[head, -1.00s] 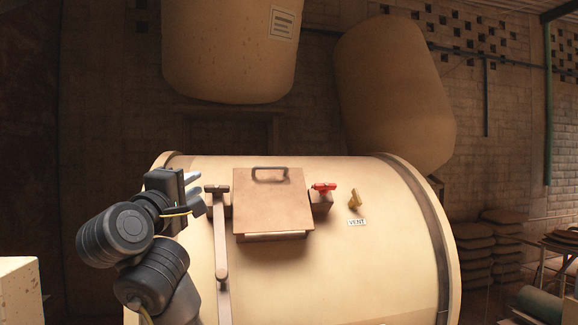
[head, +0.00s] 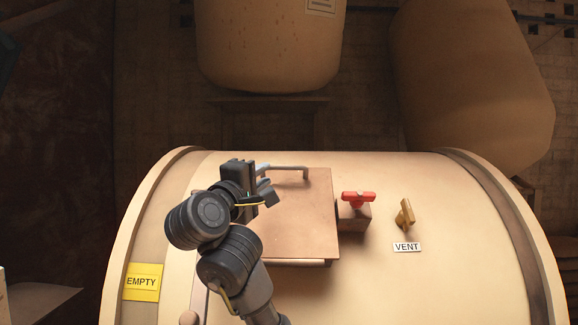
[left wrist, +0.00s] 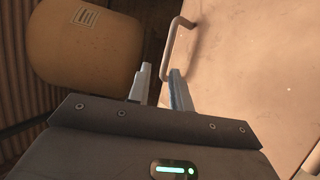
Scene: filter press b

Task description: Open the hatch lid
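The hatch lid (head: 300,220) is a square brown plate lying flat on the large cream drum. A bar handle (head: 291,168) runs along its far edge. In the left wrist view the lid (left wrist: 235,60) fills the right side, with the handle (left wrist: 168,40) just beyond the fingertips. My left gripper (head: 266,184) is over the lid's upper left part, close to the handle. The handle's left end is partly hidden by the gripper. My right gripper is not in view.
The drum (head: 430,270) carries a red-handled clamp (head: 358,197) at the lid's right and a yellow vent handle (head: 405,213) further right. A yellow EMPTY sign (head: 143,282) is at the left. Large tanks (head: 268,50) hang behind.

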